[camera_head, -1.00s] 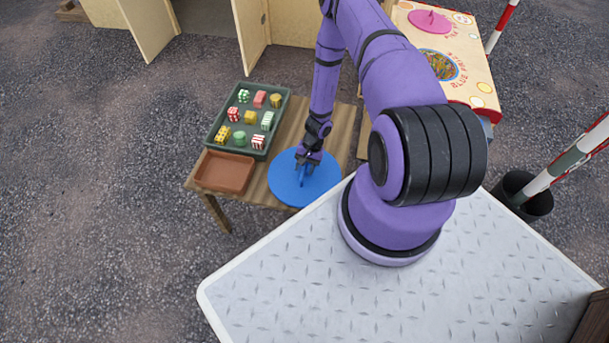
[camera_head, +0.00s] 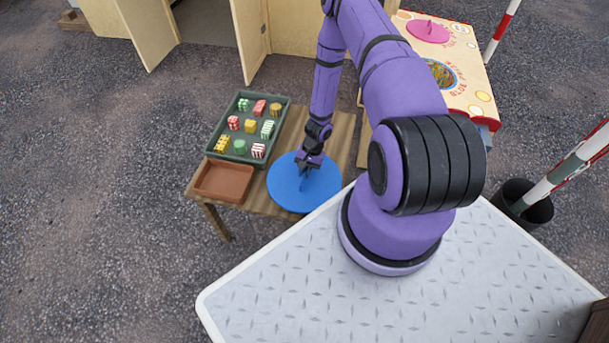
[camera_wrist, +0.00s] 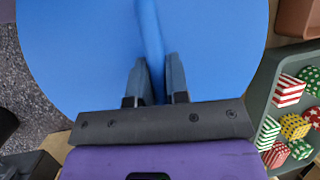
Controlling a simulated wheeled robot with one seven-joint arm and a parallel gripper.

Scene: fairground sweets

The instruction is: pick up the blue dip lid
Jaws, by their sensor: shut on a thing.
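The blue dip lid (camera_head: 290,194) is a flat round disc with a raised ridge handle, at the right front of the wooden table. It fills most of the wrist view (camera_wrist: 80,50), with the ridge (camera_wrist: 151,45) running up the middle. My gripper (camera_head: 304,172) is over the lid's centre. In the wrist view its two fingers (camera_wrist: 156,82) stand on either side of the ridge and are shut on it. Whether the lid touches the table or is slightly raised I cannot tell.
A green tray (camera_head: 212,141) of striped and spotted sweets stands at the table's back left. An empty brown tray (camera_head: 223,182) lies in front of it. A game board (camera_head: 470,80) with a pink lid (camera_head: 428,31) stands at the back right. A black bin (camera_head: 524,207) stands at right.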

